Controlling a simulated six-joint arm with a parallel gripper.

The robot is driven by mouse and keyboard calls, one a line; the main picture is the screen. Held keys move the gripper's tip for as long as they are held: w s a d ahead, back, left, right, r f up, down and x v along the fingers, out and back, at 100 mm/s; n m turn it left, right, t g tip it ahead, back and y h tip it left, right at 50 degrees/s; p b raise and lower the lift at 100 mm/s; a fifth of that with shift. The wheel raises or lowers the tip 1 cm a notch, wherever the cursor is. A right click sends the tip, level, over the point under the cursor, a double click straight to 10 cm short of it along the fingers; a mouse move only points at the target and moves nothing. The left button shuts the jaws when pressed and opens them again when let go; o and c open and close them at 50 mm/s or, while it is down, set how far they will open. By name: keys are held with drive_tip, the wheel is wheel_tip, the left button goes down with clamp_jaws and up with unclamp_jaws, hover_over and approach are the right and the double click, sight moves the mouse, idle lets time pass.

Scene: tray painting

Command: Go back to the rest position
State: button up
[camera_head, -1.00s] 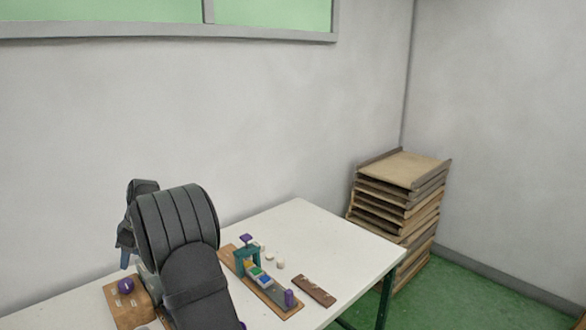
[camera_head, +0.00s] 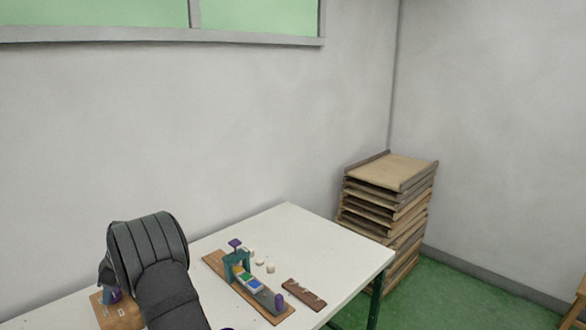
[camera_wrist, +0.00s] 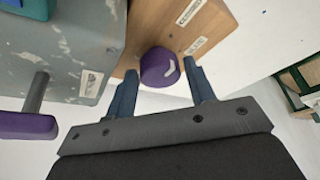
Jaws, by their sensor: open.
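My gripper (camera_wrist: 161,84) is open in the wrist view, with its two blue-grey fingers apart. A purple knob (camera_wrist: 158,67) with a white mark shows in the gap between the fingertips, in front of a wooden board (camera_wrist: 205,22) with white labels. I cannot tell whether the fingers touch it. In the head view my dark arm stands at the lower left and hides most of the gripper. The purple knob (camera_head: 115,296) and its wooden board (camera_head: 97,312) show partly beside the arm.
A paint-spattered grey block (camera_wrist: 70,42) and a purple-ended lever (camera_wrist: 28,125) lie left in the wrist view. A teal fixture (camera_head: 236,264) with coloured blocks, several white pieces and a brown rack (camera_head: 303,294) stand on the white table (camera_head: 335,250). Stacked trays (camera_head: 395,172) stand behind.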

drive_tip(key=v, duration=1.7)
drive_tip(key=x, duration=1.7)
drive_tip(key=shift+f, duration=0.15)
drive_tip(key=shift+s+m+t, duration=0.1)
drive_tip(key=shift+m+t, duration=0.2)
drive_tip(key=shift+m, duration=0.5)
drive_tip(key=m, duration=0.2)
drive_tip(key=m+t, duration=0.1)
drive_tip(key=m, duration=0.1)
drive_tip(key=shift+s+t+h, duration=0.1)
drive_tip(key=shift+t+h, duration=0.2)
drive_tip(key=shift+h, duration=0.1)
drive_tip(key=shift+s+a+m+t+h, duration=0.1)
drive_tip(key=shift+m+t+h, duration=0.35)
drive_tip(key=shift+m, duration=1.2)
drive_tip(key=shift+s+a+m+t+h, duration=0.1)
drive_tip(key=shift+m+t+h, duration=0.3)
drive_tip(key=shift+m, duration=1.25)
drive_tip(key=shift+v, duration=1.35)
drive_tip(key=shift+w, duration=0.15)
